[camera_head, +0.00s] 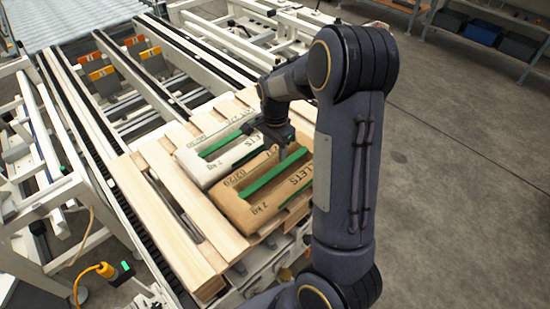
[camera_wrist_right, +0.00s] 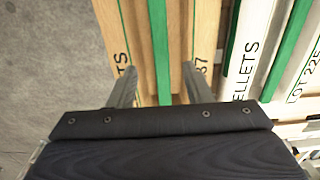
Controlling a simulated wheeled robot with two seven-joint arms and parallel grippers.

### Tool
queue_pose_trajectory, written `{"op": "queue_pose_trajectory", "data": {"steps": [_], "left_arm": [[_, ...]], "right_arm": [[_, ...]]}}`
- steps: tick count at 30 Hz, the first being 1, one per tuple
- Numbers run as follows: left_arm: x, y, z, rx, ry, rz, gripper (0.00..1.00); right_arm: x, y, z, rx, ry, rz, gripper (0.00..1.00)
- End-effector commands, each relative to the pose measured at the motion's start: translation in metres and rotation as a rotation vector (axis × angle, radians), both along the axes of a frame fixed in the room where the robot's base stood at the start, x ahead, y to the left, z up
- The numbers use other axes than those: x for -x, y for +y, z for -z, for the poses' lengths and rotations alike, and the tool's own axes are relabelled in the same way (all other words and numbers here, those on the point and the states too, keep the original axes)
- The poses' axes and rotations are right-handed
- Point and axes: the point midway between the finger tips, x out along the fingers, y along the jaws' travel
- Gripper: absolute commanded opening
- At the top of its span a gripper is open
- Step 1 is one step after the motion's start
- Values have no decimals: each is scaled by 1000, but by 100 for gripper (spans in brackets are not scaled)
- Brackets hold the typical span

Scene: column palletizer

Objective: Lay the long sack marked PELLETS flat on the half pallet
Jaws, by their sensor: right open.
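A long brown sack (camera_head: 236,205) with a green stripe lies flat on the wooden half pallet (camera_head: 184,235); part of its print reads "LETS". My right arm hides its right end. A white sack (camera_head: 190,163) with a green stripe lies beside it on the far side. In the right wrist view, the white sack (camera_wrist_right: 241,75) reads "ELLETS". My right gripper (camera_head: 272,136) is low over the sacks. In the wrist view its open fingers (camera_wrist_right: 160,88) stand on either side of the brown sack's middle green stripe (camera_wrist_right: 160,45). Whether they touch the sack is unclear. My left gripper is out of view.
The pallet stands on a conveyor frame with dark chains (camera_head: 108,135). Bare pallet boards show on the left. Orange-marked stops (camera_head: 103,72) stand between the rails. A roller conveyor (camera_head: 70,20) lies at the back left. A yellow connector (camera_head: 105,270) is at lower left. Open floor (camera_head: 460,200) is at right.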

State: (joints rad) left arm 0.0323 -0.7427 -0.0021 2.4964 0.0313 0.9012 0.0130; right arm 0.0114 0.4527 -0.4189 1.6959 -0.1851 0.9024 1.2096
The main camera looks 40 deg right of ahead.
Motion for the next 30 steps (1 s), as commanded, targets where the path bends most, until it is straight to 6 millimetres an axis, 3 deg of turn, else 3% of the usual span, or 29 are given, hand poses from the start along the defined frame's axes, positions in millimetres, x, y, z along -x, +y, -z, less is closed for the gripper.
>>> {"op": "queue_pose_trajectory", "data": {"steps": [4,8,12,18,24,30], "left_arm": [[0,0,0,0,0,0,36],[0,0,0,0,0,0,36],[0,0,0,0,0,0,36],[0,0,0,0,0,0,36],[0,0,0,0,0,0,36],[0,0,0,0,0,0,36]], "right_arm": [[4,3,-14,-14,-15,-21,45],[22,21,-41,-71,-81,-136,45],[59,56,-81,-137,-215,-372,45],[123,108,-122,-135,-424,-759,45],[181,148,-130,-37,-577,-1098,45],[207,166,-124,42,-635,-1270,45]]}}
